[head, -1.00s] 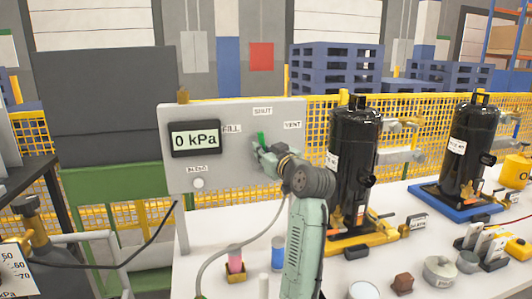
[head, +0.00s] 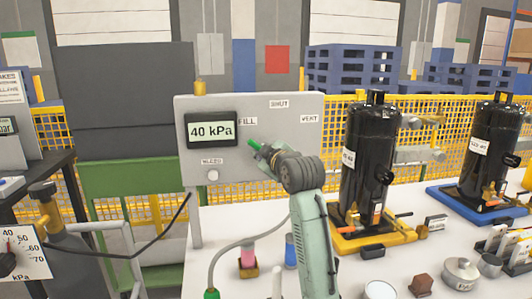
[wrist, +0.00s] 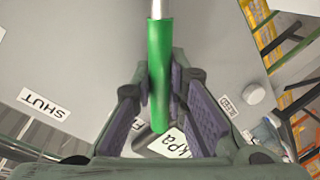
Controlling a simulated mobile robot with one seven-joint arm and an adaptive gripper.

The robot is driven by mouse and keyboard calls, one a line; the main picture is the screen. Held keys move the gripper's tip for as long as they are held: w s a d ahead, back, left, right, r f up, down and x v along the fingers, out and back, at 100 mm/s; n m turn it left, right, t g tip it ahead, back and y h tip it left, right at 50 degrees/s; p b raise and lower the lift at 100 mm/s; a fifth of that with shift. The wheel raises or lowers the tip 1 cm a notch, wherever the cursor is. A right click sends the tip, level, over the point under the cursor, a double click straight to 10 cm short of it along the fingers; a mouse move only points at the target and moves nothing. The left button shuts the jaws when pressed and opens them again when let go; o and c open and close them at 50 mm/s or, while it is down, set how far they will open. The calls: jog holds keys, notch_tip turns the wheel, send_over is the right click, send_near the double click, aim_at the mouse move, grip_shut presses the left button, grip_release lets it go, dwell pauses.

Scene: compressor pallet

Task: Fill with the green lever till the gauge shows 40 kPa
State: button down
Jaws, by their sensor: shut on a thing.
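The green lever (head: 254,144) is on the grey panel (head: 300,105), its tip turned toward the FILL label at the upper left. The gauge (head: 211,131) on the panel reads 40 kPa. My gripper (head: 266,153) is at the panel and shut on the lever. In the wrist view the green lever handle (wrist: 159,60) runs between both fingers of my gripper (wrist: 162,95). SHUT is printed above the lever and VENT to its right. Part of the gauge shows behind the fingers in the wrist view, mostly covered.
A BLEED button (head: 213,175) is below the gauge. A black compressor (head: 367,165) on a yellow base stands right of the panel, with another black compressor (head: 489,150) on a blue base beyond. Small parts and cups lie on the white table in front.

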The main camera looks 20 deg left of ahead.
jog(key=shift+f, duration=0.1)
dwell(0.4)
jog(key=c, duration=1.6)
grip_release()
jog(key=shift+o, duration=0.2)
jog(key=v, duration=1.2)
jog(key=shift+s+a, duration=0.1)
